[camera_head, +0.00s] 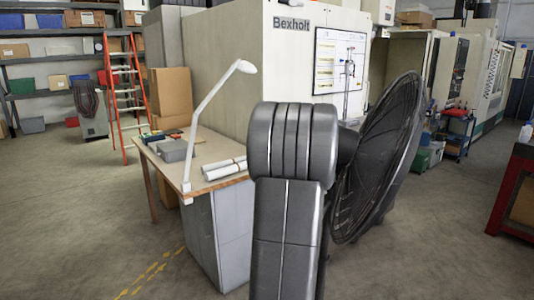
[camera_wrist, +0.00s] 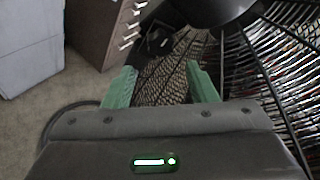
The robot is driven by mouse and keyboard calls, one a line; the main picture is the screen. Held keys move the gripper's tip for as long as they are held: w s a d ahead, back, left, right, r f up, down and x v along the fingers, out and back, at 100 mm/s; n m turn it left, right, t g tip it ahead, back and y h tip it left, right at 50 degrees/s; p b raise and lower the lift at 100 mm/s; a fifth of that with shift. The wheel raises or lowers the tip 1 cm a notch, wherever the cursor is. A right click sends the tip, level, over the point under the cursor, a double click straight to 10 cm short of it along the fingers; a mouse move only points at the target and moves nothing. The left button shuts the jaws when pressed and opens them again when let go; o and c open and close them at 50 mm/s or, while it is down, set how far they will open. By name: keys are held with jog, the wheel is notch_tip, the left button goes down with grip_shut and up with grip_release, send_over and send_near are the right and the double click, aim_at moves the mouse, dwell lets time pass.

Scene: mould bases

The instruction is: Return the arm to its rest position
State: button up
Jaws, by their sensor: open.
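My gripper (camera_wrist: 161,84) shows in the wrist view with its two green fingers apart. Nothing is seen held between them. Black wire mesh (camera_wrist: 265,60), apparently the guard of the fan, lies beyond and to the right of the fingers; I cannot tell whether they touch it. In the head view my dark grey arm stands upright in the middle, bent at a ribbed joint. The large black fan (camera_head: 385,150) shows just right of it. My gripper is hidden in that view.
A workbench (camera_head: 212,143) stands left of my arm, with a white lamp (camera_head: 215,115), a grey box (camera_head: 172,151) and rolled papers (camera_head: 224,169). A large pale machine (camera_head: 228,65) stands behind. An orange ladder (camera_head: 125,90) stands far left. Floor is clear at front left and right.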

jog(key=v, duration=0.4)
jog(key=w+d+f+n+t+h+b, duration=0.1)
jog(key=w+d+f+n+h+b, duration=0.1)
jog(key=w+n+b, duration=0.3)
jog(key=w+d+f+n+t+h+b, duration=0.2)
jog(key=w+n+b, duration=0.4)
jog(key=n, duration=0.4)
jog(key=shift+d+f+t+h, duration=0.3)
jog(key=shift+d+f+h, duration=0.3)
jog(key=shift+d+f, duration=0.3)
jog(key=shift+r, duration=0.1)
dwell(0.4)
